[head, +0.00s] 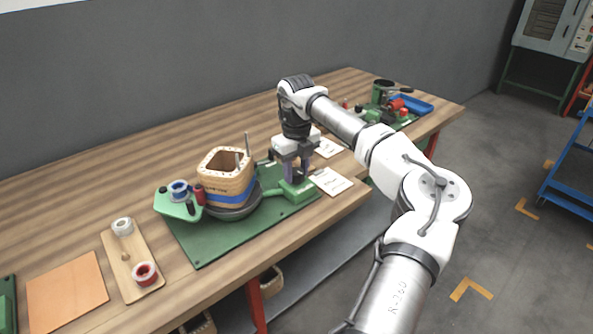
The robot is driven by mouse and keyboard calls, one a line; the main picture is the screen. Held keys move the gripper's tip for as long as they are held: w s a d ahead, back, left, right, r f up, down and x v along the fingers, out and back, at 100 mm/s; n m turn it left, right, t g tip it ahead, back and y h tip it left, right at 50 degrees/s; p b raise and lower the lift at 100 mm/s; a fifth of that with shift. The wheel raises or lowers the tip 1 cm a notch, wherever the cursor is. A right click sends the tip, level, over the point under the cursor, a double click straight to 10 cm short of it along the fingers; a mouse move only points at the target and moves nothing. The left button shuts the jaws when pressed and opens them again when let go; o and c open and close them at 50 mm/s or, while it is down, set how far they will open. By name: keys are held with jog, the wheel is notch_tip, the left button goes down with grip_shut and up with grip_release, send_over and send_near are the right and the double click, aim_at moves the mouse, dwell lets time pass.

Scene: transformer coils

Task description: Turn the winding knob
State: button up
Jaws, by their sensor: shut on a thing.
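The winding machine stands on a green base plate (205,242) on the wooden bench. It carries a wooden coil former (226,176) with a blue band, on a dark round turntable (237,212). A green block (297,190) sits at the plate's right side. My gripper (293,172) points down above this block and is shut on a part there. The fingers largely hide that part; a purple piece shows between them. I take it to be the winding knob, though its shape is not clear.
A green holder with a blue spool (179,189) stands left of the former. A wooden tray (133,262) with spools and an orange sheet (67,292) lie further left. White cards (331,181) lie right of my gripper. Another machine and a blue tray (412,104) stand at the far end.

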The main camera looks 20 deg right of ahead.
jog(key=m, duration=0.4)
jog(key=shift+m+b, duration=0.3)
jog(key=m, duration=0.3)
jog(key=shift+m+b, duration=0.3)
jog(key=shift+m, duration=0.1)
jog(key=m, duration=0.4)
jog(key=shift+b, duration=0.4)
jog(key=shift+m+b, duration=0.3)
jog(key=shift+m, duration=2)
jog(key=o, duration=1)
jog(key=shift+r, duration=0.1)
